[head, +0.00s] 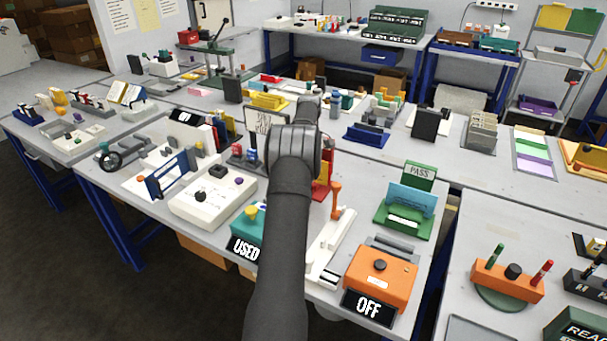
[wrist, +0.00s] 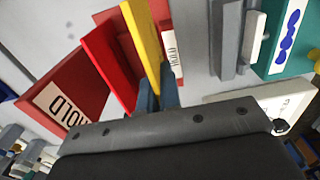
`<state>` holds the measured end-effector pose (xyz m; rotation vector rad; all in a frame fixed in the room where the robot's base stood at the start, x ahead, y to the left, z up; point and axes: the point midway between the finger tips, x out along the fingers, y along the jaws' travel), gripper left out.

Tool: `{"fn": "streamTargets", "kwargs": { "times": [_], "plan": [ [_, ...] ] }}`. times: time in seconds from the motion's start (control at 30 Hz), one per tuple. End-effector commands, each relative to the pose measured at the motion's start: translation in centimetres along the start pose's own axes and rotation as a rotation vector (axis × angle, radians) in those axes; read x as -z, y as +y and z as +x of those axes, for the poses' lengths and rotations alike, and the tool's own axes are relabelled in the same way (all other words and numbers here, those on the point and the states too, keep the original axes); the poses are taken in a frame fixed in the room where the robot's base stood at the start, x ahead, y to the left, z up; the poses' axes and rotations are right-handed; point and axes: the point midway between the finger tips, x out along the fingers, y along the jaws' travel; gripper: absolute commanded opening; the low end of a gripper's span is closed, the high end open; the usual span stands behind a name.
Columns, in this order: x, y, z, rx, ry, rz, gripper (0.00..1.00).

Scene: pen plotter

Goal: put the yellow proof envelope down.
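The yellow proof envelope (wrist: 141,35) shows edge-on in the wrist view, as a narrow yellow strip running down between the two blue-grey fingers of my gripper (wrist: 158,92). The fingers sit close on both sides of it and look shut on it. A red upright panel (wrist: 108,65) stands just left of it, and a red holder with a white HOLD label (wrist: 172,52) lies behind it. I cannot tell whether the envelope touches the holder. In the head view my arm hides the gripper; only a bit of the red holder (head: 321,190) shows beside the arm.
A red block with a large HOLD sign (wrist: 62,98) stands at left in the wrist view. In the head view, an orange OFF box (head: 380,277), a green PASS stand (head: 405,215) and a teal USED box (head: 248,232) crowd the bench near my arm.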

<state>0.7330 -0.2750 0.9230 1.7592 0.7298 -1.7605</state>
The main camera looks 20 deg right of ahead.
Motion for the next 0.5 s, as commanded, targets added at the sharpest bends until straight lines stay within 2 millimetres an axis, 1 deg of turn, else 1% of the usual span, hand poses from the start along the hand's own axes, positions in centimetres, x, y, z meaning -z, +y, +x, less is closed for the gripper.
{"fn": "streamTargets", "kwargs": {
  "times": [0.03,0.17,0.27,0.33,0.5],
  "plan": [
    [0.8,0.1,0.5,0.0,0.0,-0.002,0.0],
    [1.8,0.2,1.1,-0.001,0.0,0.0,0.0],
    [2.0,0.2,1.5,0.0,0.0,0.001,0.0],
    [2.0,0.2,2.1,0.001,-0.001,0.001,0.0],
    [2.0,0.1,4.7,0.002,-0.001,0.0,0.0]
  ]
}}
